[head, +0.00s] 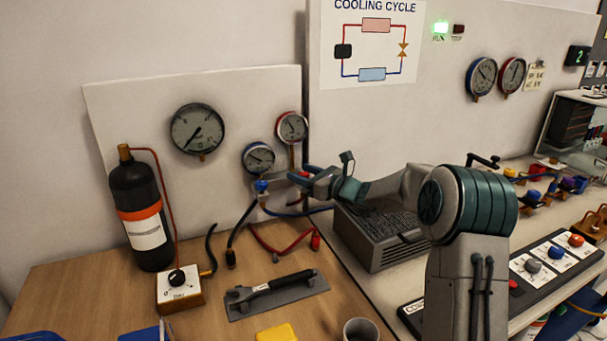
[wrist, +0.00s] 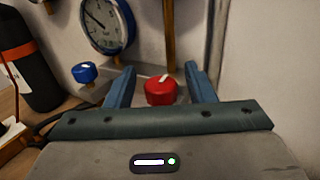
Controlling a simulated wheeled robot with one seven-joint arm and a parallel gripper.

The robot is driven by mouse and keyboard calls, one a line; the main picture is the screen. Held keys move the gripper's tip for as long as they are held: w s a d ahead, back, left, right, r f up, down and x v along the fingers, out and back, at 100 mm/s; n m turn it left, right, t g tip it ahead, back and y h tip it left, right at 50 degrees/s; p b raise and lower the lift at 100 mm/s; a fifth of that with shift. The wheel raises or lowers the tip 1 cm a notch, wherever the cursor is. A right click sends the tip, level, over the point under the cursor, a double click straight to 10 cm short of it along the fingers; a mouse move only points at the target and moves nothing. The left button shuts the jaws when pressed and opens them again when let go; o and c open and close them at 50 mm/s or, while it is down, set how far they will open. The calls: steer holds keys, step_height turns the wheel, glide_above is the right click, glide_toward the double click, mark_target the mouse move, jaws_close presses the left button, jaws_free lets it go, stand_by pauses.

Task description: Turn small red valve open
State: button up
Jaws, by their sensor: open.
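The small red valve (wrist: 161,92) is a round red knob with a white mark on top. In the wrist view it sits between the two blue fingers of my gripper (wrist: 161,86), which are open with a gap on each side of it. In the head view my gripper (head: 283,182) is at the manifold below the two small gauges, and a bit of the red valve (head: 304,174) shows there. A blue valve (wrist: 86,72) stands to the left of the fingers; it also shows in the head view (head: 262,186).
A blue-rimmed gauge (wrist: 108,22) is behind the valves. A black bottle (head: 142,215) stands left on the wooden table. Hoses, including one with a red end (head: 315,240), hang below the manifold. A grey vented box (head: 380,232) lies under my arm. A panel backs the gauges closely.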

steer(key=b+v, duration=0.1)
steer(key=v, duration=1.2)
steer(key=shift+s+d, duration=0.25)
